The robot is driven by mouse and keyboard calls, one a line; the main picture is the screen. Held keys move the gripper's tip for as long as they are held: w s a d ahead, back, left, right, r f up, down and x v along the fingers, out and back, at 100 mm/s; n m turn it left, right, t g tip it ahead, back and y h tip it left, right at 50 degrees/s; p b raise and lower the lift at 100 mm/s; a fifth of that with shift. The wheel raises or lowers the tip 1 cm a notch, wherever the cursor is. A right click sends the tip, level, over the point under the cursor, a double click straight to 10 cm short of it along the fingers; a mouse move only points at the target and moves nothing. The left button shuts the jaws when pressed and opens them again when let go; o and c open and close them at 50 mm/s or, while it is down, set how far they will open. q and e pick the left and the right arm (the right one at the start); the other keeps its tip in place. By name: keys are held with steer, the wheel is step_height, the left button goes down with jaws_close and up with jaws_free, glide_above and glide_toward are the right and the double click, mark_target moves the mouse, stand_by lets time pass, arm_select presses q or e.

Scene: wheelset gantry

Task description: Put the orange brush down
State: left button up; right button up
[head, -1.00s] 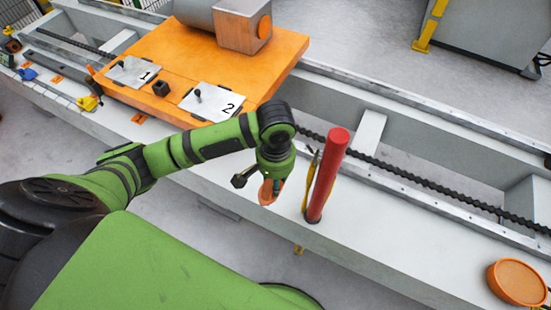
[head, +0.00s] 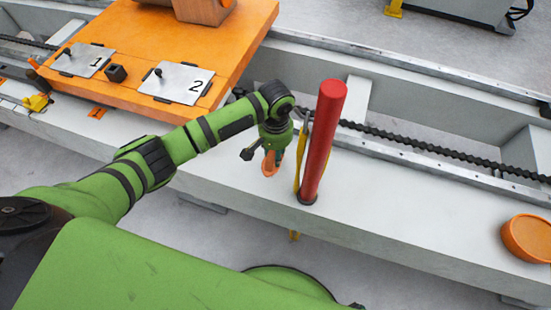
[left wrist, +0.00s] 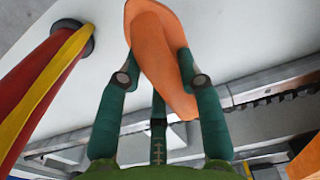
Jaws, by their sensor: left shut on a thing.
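The orange brush (left wrist: 162,60) is between the green fingers of my left gripper (left wrist: 158,68) in the left wrist view. The gripper is shut on it. In the head view the orange brush (head: 269,164) hangs below my left gripper (head: 274,152), over the white ledge (head: 235,174). Whether the brush touches the ledge is not clear. My right gripper is not in view.
A red post (head: 322,140) with a yellow strip (head: 302,160) stands just right of my left gripper. An orange round container (head: 528,238) is at the far right. An orange platform (head: 150,45) with plates 1 and 2 lies behind left. The ledge between post and container is clear.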

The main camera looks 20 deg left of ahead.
arm_select(q)
step_height(320, 180, down, 3)
steer(key=shift+r+b, duration=0.1)
steer(key=shift+b, duration=0.2)
steer(key=shift+f, duration=0.3)
steer(key=o, duration=1.1)
step_height(320, 180, up, 6)
steer(key=shift+f+p, duration=0.2)
steer(key=shift+p, duration=0.5)
step_height(320, 180, up, 6)
steer(key=shift+f+p, duration=0.1)
steer(key=shift+p, duration=0.35)
steer(key=shift+r, duration=0.5)
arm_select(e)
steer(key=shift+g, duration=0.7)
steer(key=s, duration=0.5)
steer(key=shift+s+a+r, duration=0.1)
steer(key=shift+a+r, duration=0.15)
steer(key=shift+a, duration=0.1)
